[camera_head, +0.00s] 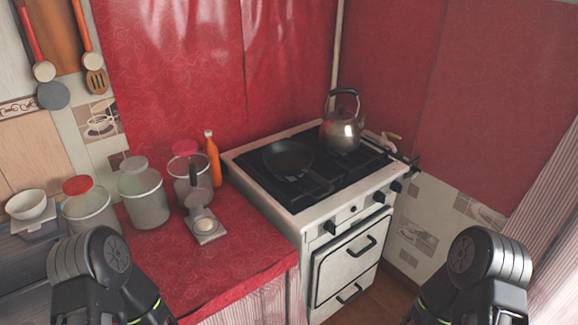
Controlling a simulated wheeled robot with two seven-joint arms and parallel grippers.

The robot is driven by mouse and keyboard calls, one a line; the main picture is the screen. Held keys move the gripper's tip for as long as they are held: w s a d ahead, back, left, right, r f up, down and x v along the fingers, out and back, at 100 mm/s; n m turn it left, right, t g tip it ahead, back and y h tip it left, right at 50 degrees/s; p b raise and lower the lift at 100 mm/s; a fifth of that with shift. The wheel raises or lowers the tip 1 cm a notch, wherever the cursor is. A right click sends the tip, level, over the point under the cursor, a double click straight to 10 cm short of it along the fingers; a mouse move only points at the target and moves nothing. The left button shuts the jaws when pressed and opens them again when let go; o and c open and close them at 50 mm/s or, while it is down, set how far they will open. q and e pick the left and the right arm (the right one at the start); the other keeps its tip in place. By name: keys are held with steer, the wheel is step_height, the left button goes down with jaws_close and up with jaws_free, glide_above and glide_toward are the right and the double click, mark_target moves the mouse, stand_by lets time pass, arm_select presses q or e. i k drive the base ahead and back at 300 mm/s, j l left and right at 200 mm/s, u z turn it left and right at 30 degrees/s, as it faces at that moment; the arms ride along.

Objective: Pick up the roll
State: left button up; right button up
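A small pale round thing that looks like the roll (204,224) lies on a small light board (207,239) on the red counter, left of the stove. It is small in the picture, so its detail is hard to make out. A grey upright utensil or vessel stands right behind it. My two dark arms come in at the lower left and lower right corners. Only arm links show; the fingers of both grippers are out of the picture. Neither arm is touching the roll in this view.
Glass jars (143,196) and an orange bottle (213,160) stand behind and left of the board. A white bowl (27,204) is at the far left. The stove (290,198) holds a pan (287,158) and a kettle (341,133). The counter's front right part is clear.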

mark_target(205, 225)
steer(key=i+l+u, duration=0.15)
steer(key=l, duration=0.25)
steer(key=i+l+u, duration=0.15)
steer(key=l, duration=0.25)
steer(key=i+l+u, duration=0.15)
steer(key=l, duration=0.3)
steer(key=l+u, duration=0.15)
steer(key=l, duration=0.3)
